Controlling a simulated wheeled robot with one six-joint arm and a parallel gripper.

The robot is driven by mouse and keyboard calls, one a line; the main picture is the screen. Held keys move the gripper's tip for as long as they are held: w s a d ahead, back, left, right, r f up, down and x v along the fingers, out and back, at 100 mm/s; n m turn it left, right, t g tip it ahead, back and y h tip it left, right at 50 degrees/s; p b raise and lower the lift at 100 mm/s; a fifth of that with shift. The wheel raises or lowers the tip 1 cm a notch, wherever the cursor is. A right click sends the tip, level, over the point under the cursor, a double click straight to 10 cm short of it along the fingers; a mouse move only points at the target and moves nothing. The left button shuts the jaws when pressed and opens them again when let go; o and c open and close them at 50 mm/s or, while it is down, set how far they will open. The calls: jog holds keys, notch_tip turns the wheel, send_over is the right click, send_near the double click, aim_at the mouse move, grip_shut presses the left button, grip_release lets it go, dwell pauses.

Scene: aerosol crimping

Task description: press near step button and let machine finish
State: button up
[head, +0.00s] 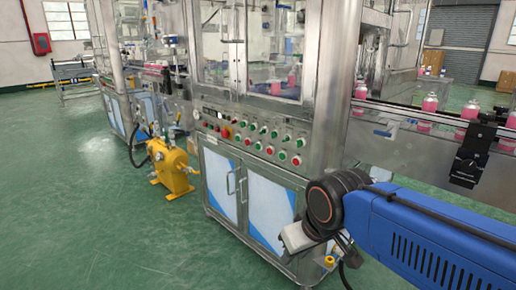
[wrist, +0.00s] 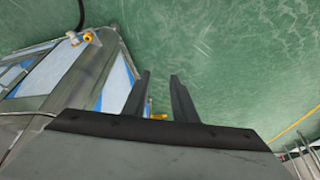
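The crimping machine (head: 262,190) stands in the middle of the head view, with a glazed top and a steel cabinet below. Its sloped control panel (head: 236,137) carries rows of green and red buttons, with dark knobs to the left. Which one is the near step button cannot be told. In the wrist view my gripper (wrist: 160,82) has its two dark fingers apart with nothing between them, pointing over the green floor. In the head view my gripper is mostly hidden behind my wrist, low and right of the panel, apart from the buttons.
A conveyor (head: 400,137) with pink bottles (head: 429,104) runs off to the right. A yellow pump (head: 172,168) stands on the floor left of the cabinet. A yellow fitting (wrist: 88,37) is by the machine's lower edge. The floor (head: 90,220) at front left is clear.

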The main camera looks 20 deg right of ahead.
grip_shut()
dwell(1.5)
